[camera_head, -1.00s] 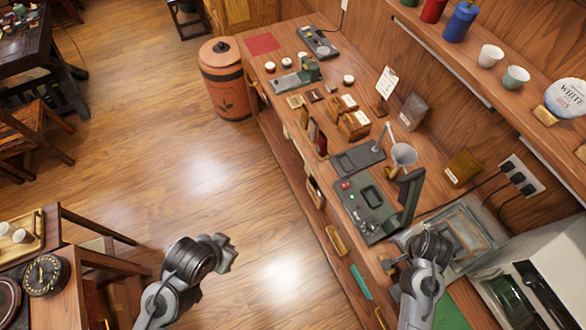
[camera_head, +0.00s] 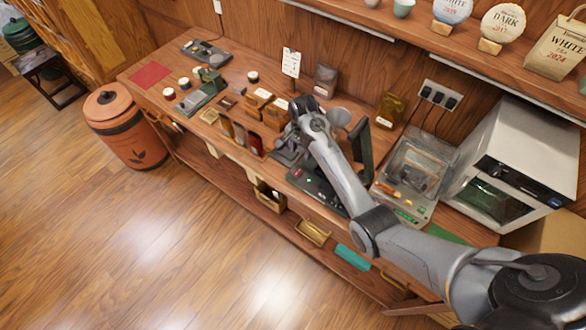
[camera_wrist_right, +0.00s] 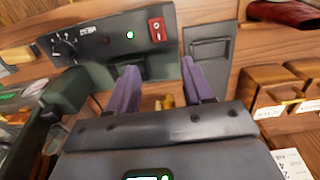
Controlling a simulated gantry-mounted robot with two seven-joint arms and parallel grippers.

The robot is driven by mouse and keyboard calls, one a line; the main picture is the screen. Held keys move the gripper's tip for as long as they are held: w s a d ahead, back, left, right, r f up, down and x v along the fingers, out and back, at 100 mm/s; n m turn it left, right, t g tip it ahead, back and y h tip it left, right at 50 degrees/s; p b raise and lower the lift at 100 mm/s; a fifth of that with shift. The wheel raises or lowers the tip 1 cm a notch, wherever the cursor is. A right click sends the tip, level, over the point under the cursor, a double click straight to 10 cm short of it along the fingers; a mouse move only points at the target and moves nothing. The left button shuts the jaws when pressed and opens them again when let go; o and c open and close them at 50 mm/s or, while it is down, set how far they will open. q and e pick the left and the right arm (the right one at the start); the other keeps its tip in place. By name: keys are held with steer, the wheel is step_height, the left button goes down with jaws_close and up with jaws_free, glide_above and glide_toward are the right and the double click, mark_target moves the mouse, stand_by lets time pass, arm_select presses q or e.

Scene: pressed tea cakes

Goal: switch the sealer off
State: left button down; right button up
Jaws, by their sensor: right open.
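The sealer (camera_head: 312,184) is a dark grey-green box with an upright arm, on the wooden counter, partly hidden behind my right arm in the head view. In the right wrist view its front panel (camera_wrist_right: 95,45) shows a black dial, a lit green lamp (camera_wrist_right: 130,35) and a red rocker switch (camera_wrist_right: 157,29).
Wooden boxes (camera_head: 257,101) stand close by on the counter; they show at the right of the wrist view too. A glass-topped device (camera_head: 415,170) and a white oven-like appliance (camera_head: 520,165) stand to the right. An orange canister (camera_head: 125,130) is on the floor left of the counter.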

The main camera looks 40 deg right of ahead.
mark_target(300, 169)
step_height(300, 169, down, 10)
steer(key=shift+f, duration=0.1)
stand_by(0.4)
steer(key=shift+c, duration=0.5)
